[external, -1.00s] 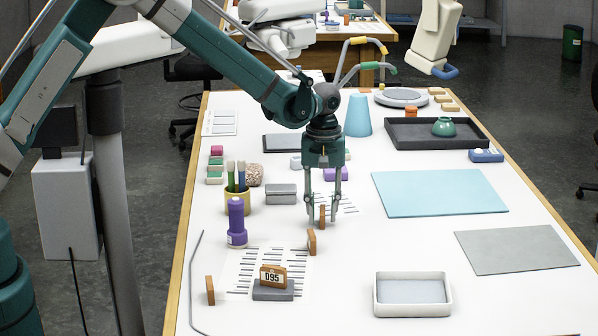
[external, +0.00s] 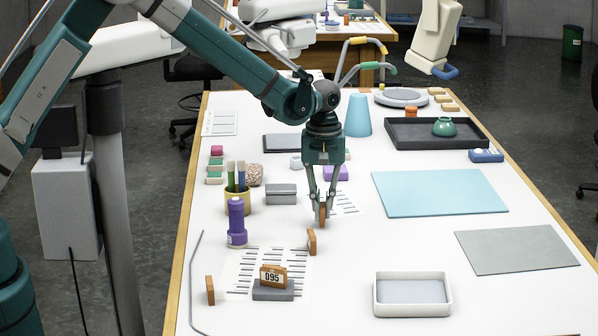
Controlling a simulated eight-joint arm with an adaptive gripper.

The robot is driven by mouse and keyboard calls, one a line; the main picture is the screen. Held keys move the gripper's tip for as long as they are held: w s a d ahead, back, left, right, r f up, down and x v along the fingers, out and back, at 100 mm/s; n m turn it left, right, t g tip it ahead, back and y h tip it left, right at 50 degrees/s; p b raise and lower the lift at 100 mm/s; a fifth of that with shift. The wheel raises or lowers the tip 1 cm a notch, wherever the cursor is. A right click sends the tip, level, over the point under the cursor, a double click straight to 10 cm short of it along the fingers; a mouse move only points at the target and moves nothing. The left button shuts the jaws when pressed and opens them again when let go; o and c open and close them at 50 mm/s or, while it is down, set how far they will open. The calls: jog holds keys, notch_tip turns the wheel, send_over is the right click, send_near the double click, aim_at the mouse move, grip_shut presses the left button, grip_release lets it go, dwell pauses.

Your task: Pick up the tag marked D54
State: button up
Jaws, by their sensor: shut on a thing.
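My gripper (external: 322,216) points straight down over the middle of the white table. Its fingers are shut on a small brown wooden tag (external: 322,214) that stands on edge at table level. No marking shows on this tag from here, so I cannot tell whether it is D54. A second brown tag (external: 311,242) stands on edge just in front, with no readable mark. A third brown tag (external: 210,291) stands at the front left. A tag marked D95 (external: 273,276) stands upright in a grey holder (external: 273,294).
A purple bottle (external: 236,222) and a yellow cup of pens (external: 238,203) stand left of my gripper. A grey block (external: 281,193) lies close by. A white tray (external: 412,311) sits at the front right, and a blue mat (external: 440,194) lies to the right.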

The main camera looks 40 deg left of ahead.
aim_at(322, 205)
notch_tip(322, 205, up, 9)
jog(key=shift+r+b, duration=0.1)
jog(key=shift+b, duration=0.2)
jog(key=shift+a, duration=0.1)
dwell(0.7)
